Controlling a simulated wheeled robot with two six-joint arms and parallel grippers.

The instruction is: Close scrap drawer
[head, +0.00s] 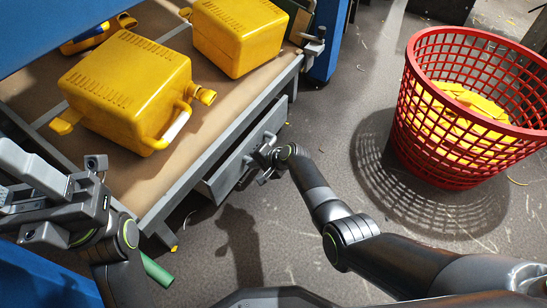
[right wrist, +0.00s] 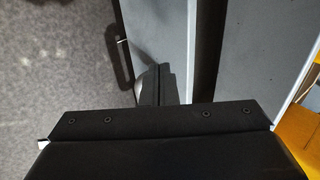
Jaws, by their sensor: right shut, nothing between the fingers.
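The scrap drawer (head: 228,172) is a grey drawer under the workbench. Its front stands out from the bench frame, so it is partly open. The right wrist view shows its grey front (right wrist: 180,38), a dark gap behind it, and a dark bar handle (right wrist: 122,42). My right gripper (head: 260,162) is shut and empty at the outer side of the drawer front, close to the handle; I cannot tell whether it touches. Its fingertips also show in the right wrist view (right wrist: 152,84). My left gripper (head: 38,205) is over the bench's left end, its fingertips unclear.
A red basket (head: 405,150) with yellow scraps stands on the floor at right. A green piece (head: 156,270) lies low left. Floor before the drawer is mostly clear.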

